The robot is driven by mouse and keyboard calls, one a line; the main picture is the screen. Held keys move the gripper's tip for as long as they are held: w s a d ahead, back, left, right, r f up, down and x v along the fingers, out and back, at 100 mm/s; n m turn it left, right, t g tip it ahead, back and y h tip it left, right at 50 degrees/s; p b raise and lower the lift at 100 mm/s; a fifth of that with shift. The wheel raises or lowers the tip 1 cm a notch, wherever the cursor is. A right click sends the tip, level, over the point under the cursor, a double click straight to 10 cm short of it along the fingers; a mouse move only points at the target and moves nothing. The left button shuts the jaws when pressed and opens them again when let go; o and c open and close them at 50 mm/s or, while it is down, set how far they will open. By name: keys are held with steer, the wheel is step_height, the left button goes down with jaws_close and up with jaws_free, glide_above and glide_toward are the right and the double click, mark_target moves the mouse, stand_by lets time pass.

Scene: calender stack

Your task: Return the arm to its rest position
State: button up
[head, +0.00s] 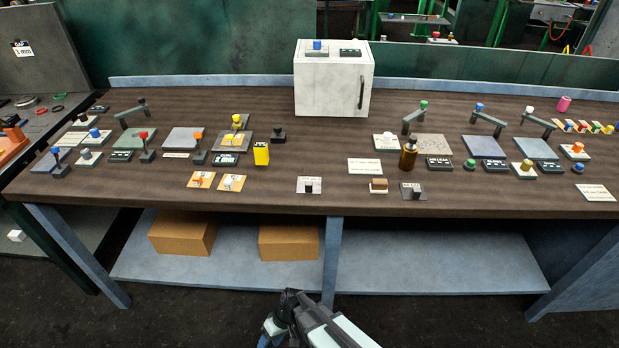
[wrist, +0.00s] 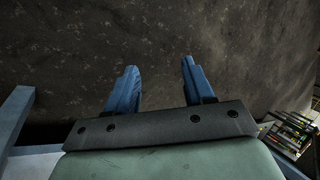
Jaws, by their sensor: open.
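My gripper (wrist: 156,82) shows in the wrist view with its two blue fingers apart and nothing between them. Beyond the fingers there is only a dark, mottled surface, which looks like the floor. In the head view my arm is at the bottom centre, in front of the workbench (head: 250,199) and below its top. The fingers cannot be made out clearly there. My gripper touches none of the things on the bench.
A white cabinet (head: 325,85) stands at the back middle of the bench. Cardboard boxes (head: 183,233) lie on the lower shelf (head: 430,265). The floor (head: 180,320) in front is clear.

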steer(key=s+d+m+g+h, duration=0.1)
steer(key=s+d, duration=0.3)
steer(key=d, duration=0.6)
steer(key=s+d+m+g+h, duration=0.1)
steer(key=s+d+m, duration=0.3)
steer(key=d, duration=0.7)
steer(key=s+d+f+m+h, duration=0.1)
steer(key=s+d, duration=0.4)
steer(key=d, duration=0.5)
steer(key=shift+d+m+g+h, duration=0.4)
steer(key=shift+m+h, duration=0.3)
steer(key=shift+h, duration=0.1)
